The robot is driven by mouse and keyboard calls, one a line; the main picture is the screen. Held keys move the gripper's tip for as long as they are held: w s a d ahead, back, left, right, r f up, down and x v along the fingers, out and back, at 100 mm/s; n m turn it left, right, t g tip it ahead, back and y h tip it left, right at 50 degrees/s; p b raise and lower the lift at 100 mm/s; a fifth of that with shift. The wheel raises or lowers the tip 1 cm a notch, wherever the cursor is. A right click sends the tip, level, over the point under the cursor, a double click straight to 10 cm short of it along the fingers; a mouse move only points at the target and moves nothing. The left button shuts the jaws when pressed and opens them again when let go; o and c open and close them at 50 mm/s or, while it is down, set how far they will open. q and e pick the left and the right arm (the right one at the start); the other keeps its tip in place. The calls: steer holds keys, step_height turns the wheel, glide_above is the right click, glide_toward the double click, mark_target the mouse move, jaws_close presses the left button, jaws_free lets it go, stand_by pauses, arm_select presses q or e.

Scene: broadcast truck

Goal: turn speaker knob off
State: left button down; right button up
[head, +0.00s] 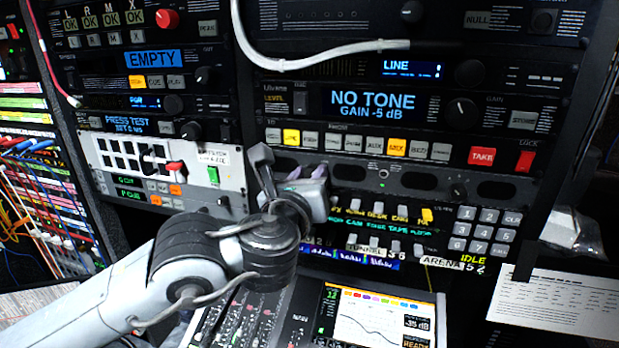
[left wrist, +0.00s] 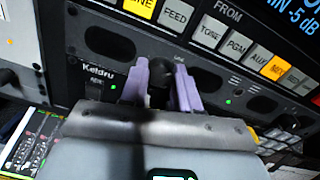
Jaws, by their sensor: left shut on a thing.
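The speaker knob (left wrist: 159,84) is a dark round knob on a black panel marked "Keldru", with oval speaker openings on both sides. In the left wrist view it sits between the two purple fingers of my left gripper (left wrist: 161,88). The fingers are closed around it, one on each side. In the head view my left gripper (head: 303,173) reaches in from the lower left to the panel below the row of white and yellow buttons. There its wrist and fingers hide the knob. The knob's pointer is too dark to read.
Above is a unit with a "NO TONE" display (head: 367,104) and a gain knob (head: 461,111). A white cable (head: 330,51) hangs across the rack. A number keypad (head: 482,230) sits at lower right. A mixer with a lit screen (head: 375,318) lies below, and a paper sheet (head: 557,302) at right.

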arm_select(q)
steer(key=shift+f, duration=0.1)
steer(key=n+b, duration=0.3)
steer(key=n, duration=0.8)
steer(key=shift+n, duration=0.3)
steer(key=n+h+p, duration=0.1)
steer(key=n, duration=2.2)
steer(key=shift+n, duration=0.4)
